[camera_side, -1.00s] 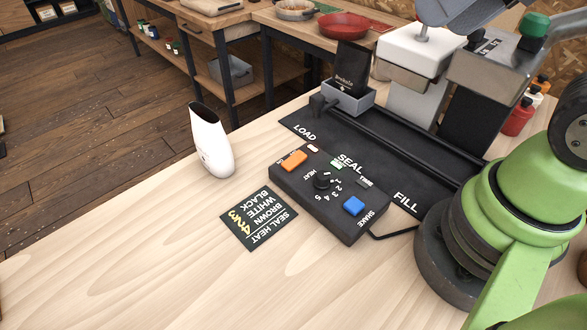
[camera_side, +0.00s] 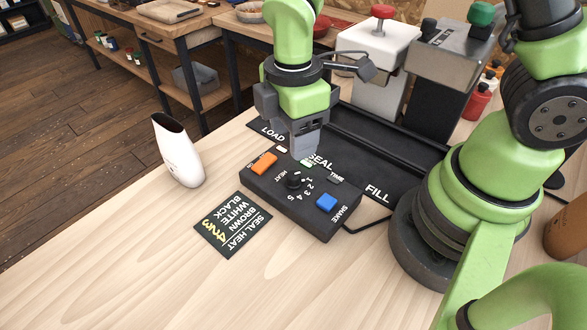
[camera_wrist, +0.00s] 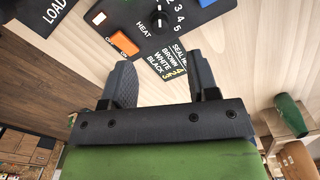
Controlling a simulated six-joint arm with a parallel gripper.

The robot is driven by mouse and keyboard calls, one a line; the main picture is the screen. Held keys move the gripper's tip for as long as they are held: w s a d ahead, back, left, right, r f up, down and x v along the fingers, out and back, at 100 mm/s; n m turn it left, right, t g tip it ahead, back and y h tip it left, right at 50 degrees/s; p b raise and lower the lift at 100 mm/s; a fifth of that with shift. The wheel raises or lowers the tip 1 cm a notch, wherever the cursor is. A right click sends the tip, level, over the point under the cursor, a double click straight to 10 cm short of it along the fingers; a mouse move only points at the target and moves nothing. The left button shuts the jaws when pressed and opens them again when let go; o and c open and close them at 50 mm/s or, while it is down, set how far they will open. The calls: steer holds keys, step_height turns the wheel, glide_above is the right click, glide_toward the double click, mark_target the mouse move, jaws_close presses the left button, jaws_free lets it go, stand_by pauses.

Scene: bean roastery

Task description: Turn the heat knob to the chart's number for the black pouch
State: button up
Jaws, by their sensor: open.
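The heat knob (camera_side: 293,180) is a small black dial on the black control box (camera_side: 325,228), beside the numbers 1 to 5. It also shows at the top of the wrist view (camera_wrist: 158,18), but I cannot tell which number it points to. The seal heat chart (camera_side: 238,225) lies flat beside the box. The black pouch is hidden behind my arm.
An orange switch (camera_side: 264,163) and a blue button (camera_side: 327,201) flank the knob. A white tapered vessel (camera_side: 178,152) stands at left. The black sealer mat (camera_side: 385,165) lies behind the box. The front table is clear.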

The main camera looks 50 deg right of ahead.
mark_target(294, 174)
step_height(294, 174, down, 9)
steer(key=shift+r, duration=0.2)
stand_by(0.3)
steer(key=c, duration=0.9)
